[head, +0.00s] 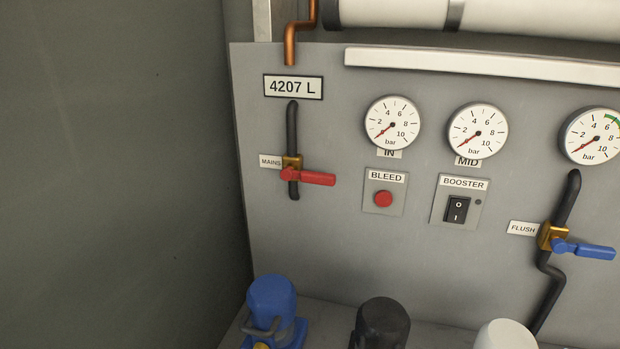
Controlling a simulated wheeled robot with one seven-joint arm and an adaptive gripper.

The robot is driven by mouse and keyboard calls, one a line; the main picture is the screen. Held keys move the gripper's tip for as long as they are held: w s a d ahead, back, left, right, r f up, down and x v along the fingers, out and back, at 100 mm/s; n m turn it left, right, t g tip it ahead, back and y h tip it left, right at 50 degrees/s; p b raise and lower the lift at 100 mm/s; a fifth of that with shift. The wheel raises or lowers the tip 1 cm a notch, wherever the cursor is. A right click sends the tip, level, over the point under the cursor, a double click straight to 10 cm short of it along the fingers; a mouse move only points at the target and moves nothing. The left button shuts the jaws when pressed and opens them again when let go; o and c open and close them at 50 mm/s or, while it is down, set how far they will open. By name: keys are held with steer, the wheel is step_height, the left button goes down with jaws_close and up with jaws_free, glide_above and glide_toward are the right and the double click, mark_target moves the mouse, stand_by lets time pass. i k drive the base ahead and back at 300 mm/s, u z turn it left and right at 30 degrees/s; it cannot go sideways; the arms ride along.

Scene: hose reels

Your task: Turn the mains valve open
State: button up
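The mains valve (292,162) is a brass body on a dark vertical pipe, at the left of the grey panel in the head view. Its red lever (308,177) points right, nearly level and across the pipe. A small label (270,161) reading MAINS sits just left of it. My gripper does not show in this view.
A FLUSH valve (552,238) with a blue lever (585,250) is at the right. Gauges (392,124), a red BLEED button (383,198) and a BOOSTER switch (457,209) lie between. Blue (272,305), black (381,323) and white (505,335) units stand below. A plain wall (115,170) is left.

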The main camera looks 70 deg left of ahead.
mark_target(288, 173)
steer(key=u, duration=0.65)
steer(key=k, duration=0.8)
steer(key=u, duration=1.3)
steer(key=i, duration=0.15)
steer(key=z, duration=0.1)
